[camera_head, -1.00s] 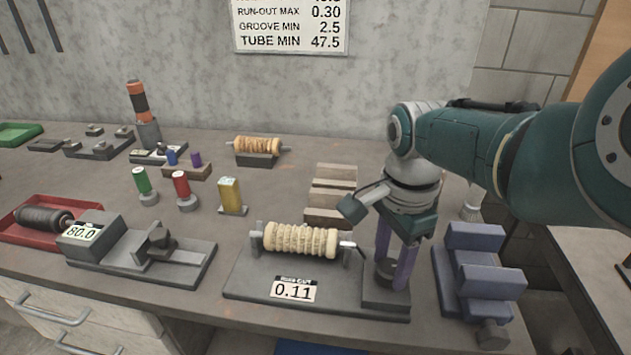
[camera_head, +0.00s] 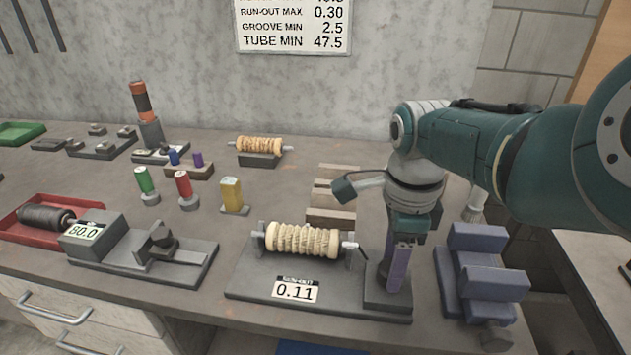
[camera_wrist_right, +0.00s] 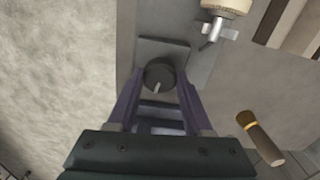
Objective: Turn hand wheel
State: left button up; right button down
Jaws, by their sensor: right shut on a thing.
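The hand wheel is a small dark round knob (camera_wrist_right: 159,73) with a pale line on top, on the right end block of the run-out stand (camera_head: 330,299). My right gripper (camera_head: 394,284) points down over that block, with its purple fingers on either side of the knob, shut on it. In the right wrist view the gripper (camera_wrist_right: 159,79) has the knob between its fingertips. In the head view the fingers hide most of the knob. A pale ribbed mesh tube (camera_head: 303,240) lies across the stand's supports. The stand's label (camera_head: 295,290) reads 0.11. My left gripper is out of view.
Purple-grey blocks (camera_head: 484,268) stand close to the right of my gripper. A gauge reading 80.0 (camera_head: 88,234) and a red tray (camera_head: 20,236) with a dark roller are at left. A brush (camera_wrist_right: 258,135) lies near my gripper in the wrist view.

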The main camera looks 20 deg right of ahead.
jog(key=shift+c, duration=1.5)
grip_release()
notch_tip(320, 180, up, 10)
jog(key=p, duration=0.5)
